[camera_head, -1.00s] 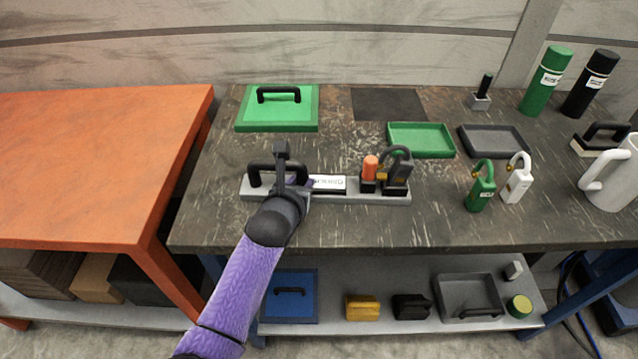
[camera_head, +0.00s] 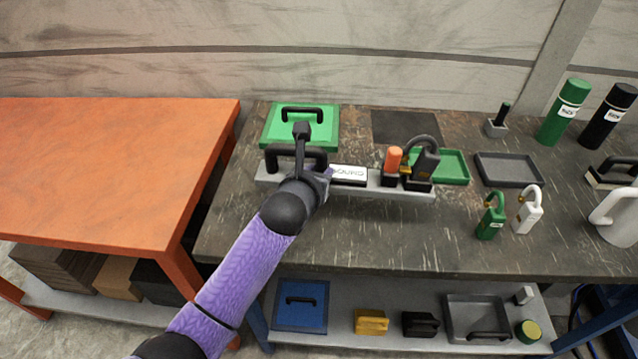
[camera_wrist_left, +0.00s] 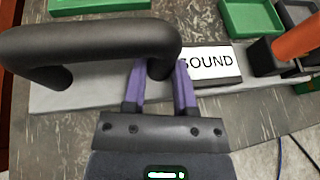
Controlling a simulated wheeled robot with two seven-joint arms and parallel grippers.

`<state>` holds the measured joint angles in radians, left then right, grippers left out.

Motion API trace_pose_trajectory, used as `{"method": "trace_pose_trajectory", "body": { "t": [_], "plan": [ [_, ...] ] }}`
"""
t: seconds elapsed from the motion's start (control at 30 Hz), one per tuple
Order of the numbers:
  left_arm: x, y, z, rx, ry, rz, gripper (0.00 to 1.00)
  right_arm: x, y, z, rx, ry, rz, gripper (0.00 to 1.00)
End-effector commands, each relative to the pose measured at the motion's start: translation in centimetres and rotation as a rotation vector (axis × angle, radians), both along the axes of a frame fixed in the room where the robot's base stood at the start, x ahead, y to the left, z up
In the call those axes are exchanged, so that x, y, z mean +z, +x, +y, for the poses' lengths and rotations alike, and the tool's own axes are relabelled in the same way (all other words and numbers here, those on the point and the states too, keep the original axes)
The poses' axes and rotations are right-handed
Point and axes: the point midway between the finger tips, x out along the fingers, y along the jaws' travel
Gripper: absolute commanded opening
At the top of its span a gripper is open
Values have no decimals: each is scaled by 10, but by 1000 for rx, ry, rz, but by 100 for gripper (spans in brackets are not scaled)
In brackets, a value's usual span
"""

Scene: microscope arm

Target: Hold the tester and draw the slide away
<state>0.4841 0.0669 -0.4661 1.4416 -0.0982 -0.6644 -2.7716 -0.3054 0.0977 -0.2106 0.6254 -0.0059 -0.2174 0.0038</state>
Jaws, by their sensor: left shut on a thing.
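The tester is a long pale grey bar (camera_head: 268,179) with a black arched handle (camera_head: 297,151) at its left, a white plate reading SOUND (camera_head: 348,173), an orange-topped block (camera_head: 393,160) and a dark padlock-like piece (camera_head: 426,165) at its right end. I cannot tell which part is the slide. My left gripper (camera_head: 318,178) is shut on the right leg of the handle; the left wrist view shows its purple fingers (camera_wrist_left: 160,88) either side of that leg, beside the SOUND plate (camera_wrist_left: 212,64). I cannot tell whether the bar touches the table. My right gripper is out of view.
A green lidded plate (camera_head: 328,140) and a green tray (camera_head: 458,168) lie behind the bar; a grey tray (camera_head: 508,171) is right of it. Green (camera_head: 490,222) and white (camera_head: 528,216) padlocks stand front right. The tabletop in front (camera_head: 400,235) is clear.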

Motion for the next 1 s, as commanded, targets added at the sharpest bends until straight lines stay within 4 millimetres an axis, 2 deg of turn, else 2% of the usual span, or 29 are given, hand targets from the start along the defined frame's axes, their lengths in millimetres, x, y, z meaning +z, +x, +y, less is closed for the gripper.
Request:
{"method": "trace_pose_trajectory", "body": {
  "t": [0.03,0.1,0.4,1.0],
  "plan": [
    [9,1,0,-1,-3,-7,0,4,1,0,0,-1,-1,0],
    [11,0,0,0,-4,-5,0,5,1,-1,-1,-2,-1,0],
    [10,0,-1,0,-5,-4,0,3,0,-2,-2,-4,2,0],
    [-33,0,-1,0,-5,-3,0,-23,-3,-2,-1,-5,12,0]
  ]
}}
